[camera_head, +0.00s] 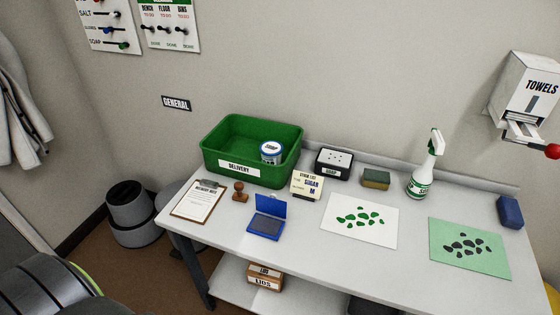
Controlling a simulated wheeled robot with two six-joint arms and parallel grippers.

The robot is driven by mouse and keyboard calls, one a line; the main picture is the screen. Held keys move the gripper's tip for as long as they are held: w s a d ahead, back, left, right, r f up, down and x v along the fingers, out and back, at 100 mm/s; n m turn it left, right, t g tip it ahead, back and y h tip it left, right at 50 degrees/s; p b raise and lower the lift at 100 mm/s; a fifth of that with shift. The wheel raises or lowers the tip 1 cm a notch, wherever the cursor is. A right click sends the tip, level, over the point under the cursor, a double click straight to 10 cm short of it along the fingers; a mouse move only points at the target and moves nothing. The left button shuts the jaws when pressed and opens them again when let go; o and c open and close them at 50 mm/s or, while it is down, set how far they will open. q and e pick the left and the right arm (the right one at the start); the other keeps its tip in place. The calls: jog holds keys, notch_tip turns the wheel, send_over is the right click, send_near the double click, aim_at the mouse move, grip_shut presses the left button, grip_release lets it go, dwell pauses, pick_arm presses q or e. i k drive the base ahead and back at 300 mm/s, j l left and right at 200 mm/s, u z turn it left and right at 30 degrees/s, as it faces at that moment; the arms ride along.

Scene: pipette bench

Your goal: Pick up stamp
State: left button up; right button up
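The stamp (240,192) is brown with a round knob handle. It stands upright on the white bench, between the clipboard and the blue open ink pad (267,218). It is in front of the green delivery bin and touches neither gripper. No gripper can be made out in the head view. A dark, rounded part with a yellow-green edge fills the lower left corner and looks like part of my own body.
A clipboard (200,199) lies left of the stamp. The green delivery bin (225,148) stands behind it, holding a round tin (271,152). A small label card (306,185) stands to the right. Further right are a white sheet (340,230), a spray bottle (423,170) and a green sheet (445,258).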

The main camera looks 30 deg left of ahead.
aim_at(239, 187)
jog(key=u, duration=1.05)
